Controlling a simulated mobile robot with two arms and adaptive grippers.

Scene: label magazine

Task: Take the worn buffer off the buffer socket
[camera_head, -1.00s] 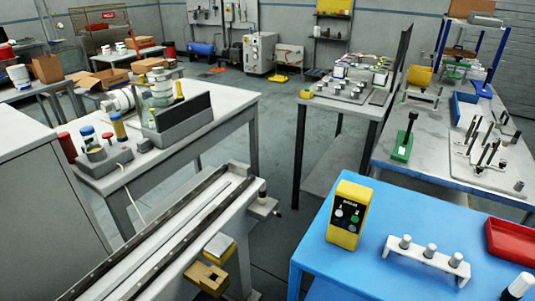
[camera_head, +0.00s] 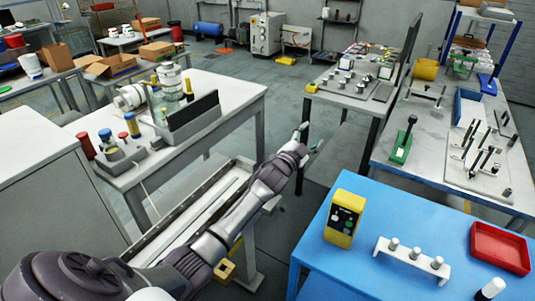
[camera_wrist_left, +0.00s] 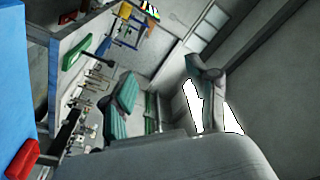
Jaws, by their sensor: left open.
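My left arm reaches in from the lower left of the head view, across the grey rail conveyor (camera_head: 170,232). Its gripper (camera_head: 311,139) is open and empty in the air beyond the conveyor's end, over the gap between the tables. In the left wrist view the gripper's fingers (camera_wrist_left: 165,92) stand apart with nothing between them. I cannot pick out the worn buffer or its socket for certain. The bracket (camera_head: 272,204) at the conveyor's end is mostly hidden behind my arm. My right gripper is not in view.
The blue table (camera_head: 345,270) at lower right carries a yellow button box (camera_head: 344,217), a white rack (camera_head: 410,260) with three grey cylinders, a loose grey cylinder (camera_head: 490,288) and a red tray (camera_head: 500,247). A yellow block (camera_head: 224,270) sits beside the conveyor, near my arm.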

